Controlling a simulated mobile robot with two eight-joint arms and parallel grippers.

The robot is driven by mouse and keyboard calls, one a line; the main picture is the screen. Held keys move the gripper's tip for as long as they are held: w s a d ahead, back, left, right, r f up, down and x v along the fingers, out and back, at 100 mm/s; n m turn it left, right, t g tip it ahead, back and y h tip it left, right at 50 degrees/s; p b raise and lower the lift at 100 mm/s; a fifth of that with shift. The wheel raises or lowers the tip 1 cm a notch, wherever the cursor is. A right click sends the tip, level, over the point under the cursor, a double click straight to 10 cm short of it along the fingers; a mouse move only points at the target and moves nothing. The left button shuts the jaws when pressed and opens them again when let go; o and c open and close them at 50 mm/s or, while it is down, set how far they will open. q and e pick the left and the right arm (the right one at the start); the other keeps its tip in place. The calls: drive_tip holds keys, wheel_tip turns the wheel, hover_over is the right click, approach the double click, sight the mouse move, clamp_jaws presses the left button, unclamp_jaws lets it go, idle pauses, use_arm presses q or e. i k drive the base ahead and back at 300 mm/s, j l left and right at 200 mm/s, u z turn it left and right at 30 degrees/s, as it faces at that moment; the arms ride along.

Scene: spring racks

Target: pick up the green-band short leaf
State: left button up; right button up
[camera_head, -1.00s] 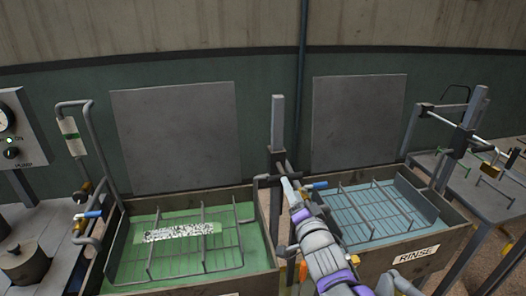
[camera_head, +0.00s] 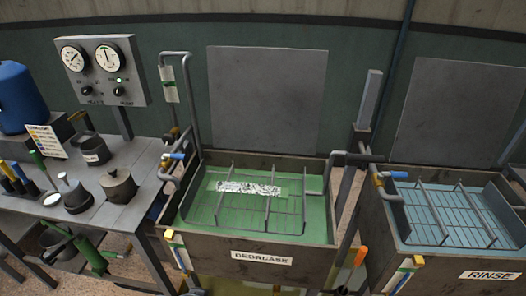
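I cannot make out a green-band short leaf for certain. In the head view the green DEGREASE tank (camera_head: 292,243) holds a wire rack (camera_head: 268,215) in green liquid. A white speckled strip (camera_head: 247,188) with pale green ends shows at the rack; I cannot tell what it is. Neither of my grippers is in view.
The RINSE tank (camera_head: 443,262) with blue liquid and its own rack stands at the right. A bench (camera_head: 135,205) with pots and tools stands at the left, under a gauge panel (camera_head: 103,72). A post (camera_head: 369,98) rises between the tanks.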

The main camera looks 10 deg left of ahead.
sight(281, 192)
drive_tip(key=i+j+z, duration=0.15)
drive_tip(key=z, duration=0.3)
drive_tip(key=i+j+z, duration=0.2)
drive_tip(key=z, duration=0.25)
drive_tip(key=i+j, duration=0.05)
